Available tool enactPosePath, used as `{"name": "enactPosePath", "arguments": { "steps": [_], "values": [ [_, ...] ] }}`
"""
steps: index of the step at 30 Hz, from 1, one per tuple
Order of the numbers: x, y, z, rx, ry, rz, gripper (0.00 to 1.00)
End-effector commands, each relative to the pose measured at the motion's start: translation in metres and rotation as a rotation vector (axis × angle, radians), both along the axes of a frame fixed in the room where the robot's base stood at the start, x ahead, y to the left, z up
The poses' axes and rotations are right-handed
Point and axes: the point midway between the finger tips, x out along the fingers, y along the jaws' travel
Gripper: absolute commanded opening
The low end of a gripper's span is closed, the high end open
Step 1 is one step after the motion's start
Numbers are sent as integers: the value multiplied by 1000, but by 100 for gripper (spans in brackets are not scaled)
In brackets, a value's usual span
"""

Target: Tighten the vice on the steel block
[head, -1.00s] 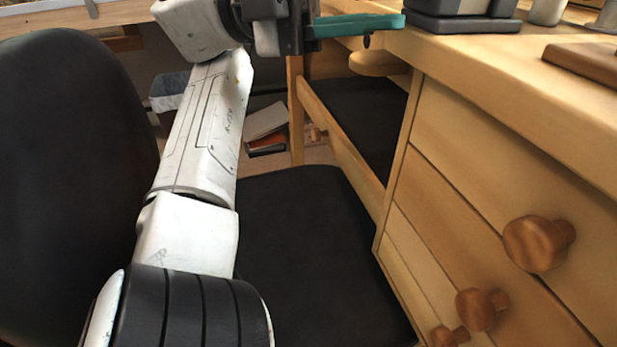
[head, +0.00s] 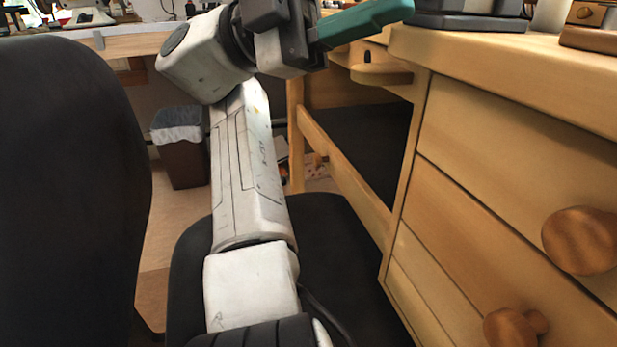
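My gripper (head: 365,22) is at the top of the head view, with a dark body and teal fingers pointing right toward the bench. The fingers overlap in this view, so I cannot tell whether they are apart or closed, or whether they hold anything. A dark grey base (head: 470,20) stands on the bench top just right of the fingertips, cut off by the top edge. It may be the foot of the vice. The jaws, the handle and the steel block cannot be made out.
The wooden bench (head: 500,65) fills the right side, with round drawer knobs (head: 582,240) sticking out. A black chair (head: 70,190) stands at left. A brown bin (head: 183,163) is on the floor behind. A wooden piece (head: 590,35) lies on the bench at far right.

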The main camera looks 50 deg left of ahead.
Motion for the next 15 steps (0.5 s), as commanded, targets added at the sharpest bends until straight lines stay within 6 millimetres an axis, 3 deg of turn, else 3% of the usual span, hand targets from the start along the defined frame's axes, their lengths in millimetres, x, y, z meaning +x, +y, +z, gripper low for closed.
{"name": "enactPosePath", "arguments": {
  "steps": [15],
  "values": [
    [1,-1,-2,-270,109,1,41]
  ]
}}
